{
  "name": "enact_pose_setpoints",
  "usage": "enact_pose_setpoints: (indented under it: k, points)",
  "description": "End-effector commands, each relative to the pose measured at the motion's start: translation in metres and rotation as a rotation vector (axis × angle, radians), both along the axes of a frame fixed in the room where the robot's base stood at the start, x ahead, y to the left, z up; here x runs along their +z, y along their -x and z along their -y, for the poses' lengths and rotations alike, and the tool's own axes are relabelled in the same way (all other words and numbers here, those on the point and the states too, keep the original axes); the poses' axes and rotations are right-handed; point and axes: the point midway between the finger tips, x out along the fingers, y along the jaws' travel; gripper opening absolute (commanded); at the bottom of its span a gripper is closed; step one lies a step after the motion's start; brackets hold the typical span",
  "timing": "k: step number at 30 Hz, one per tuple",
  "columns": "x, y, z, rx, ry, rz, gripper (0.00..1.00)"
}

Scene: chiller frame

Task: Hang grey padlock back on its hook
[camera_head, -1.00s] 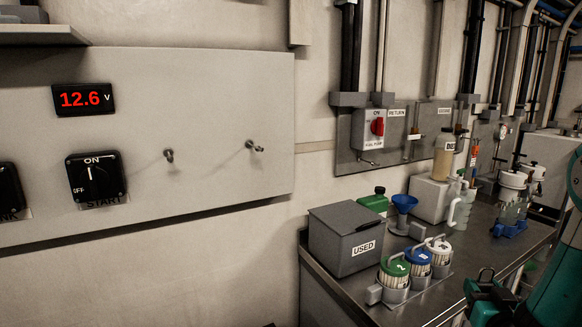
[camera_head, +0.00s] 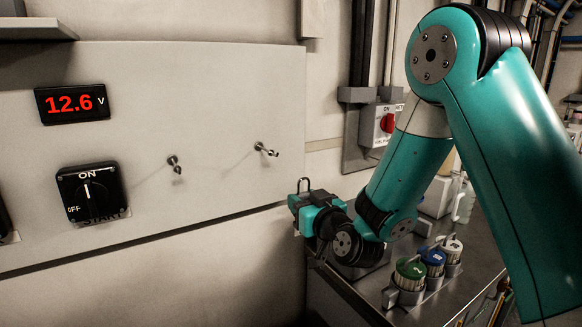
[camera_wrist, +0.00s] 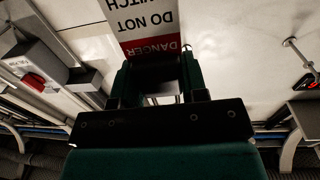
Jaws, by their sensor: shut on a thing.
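My gripper (camera_head: 304,199) is shut on the grey padlock, below and to the right of the two hooks. A left hook (camera_head: 175,164) and a right hook (camera_head: 267,150) stick out of the pale panel. Both are bare. One hook also shows at the right of the wrist view (camera_wrist: 291,43).
The panel carries a 12.6 V display (camera_head: 72,103) and a rotary START switch (camera_head: 90,193). A red-knobbed switch box (camera_head: 381,123) is on the wall behind my arm. Space before the panel is clear.

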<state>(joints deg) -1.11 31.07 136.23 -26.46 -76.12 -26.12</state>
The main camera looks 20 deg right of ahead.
Motion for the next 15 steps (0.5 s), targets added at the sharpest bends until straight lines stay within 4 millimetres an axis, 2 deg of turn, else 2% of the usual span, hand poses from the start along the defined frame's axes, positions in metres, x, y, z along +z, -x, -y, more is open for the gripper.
enact_pose_setpoints:
  k: [3,6,15]
  points:
    - [0.042,0.01,-0.015,0.034,-0.012,-0.002,0.0]
    - [0.06,0.016,-0.024,0.063,-0.009,-0.002,0.0]
    - [0.066,0.011,-0.027,0.072,-0.005,-0.004,0.0]
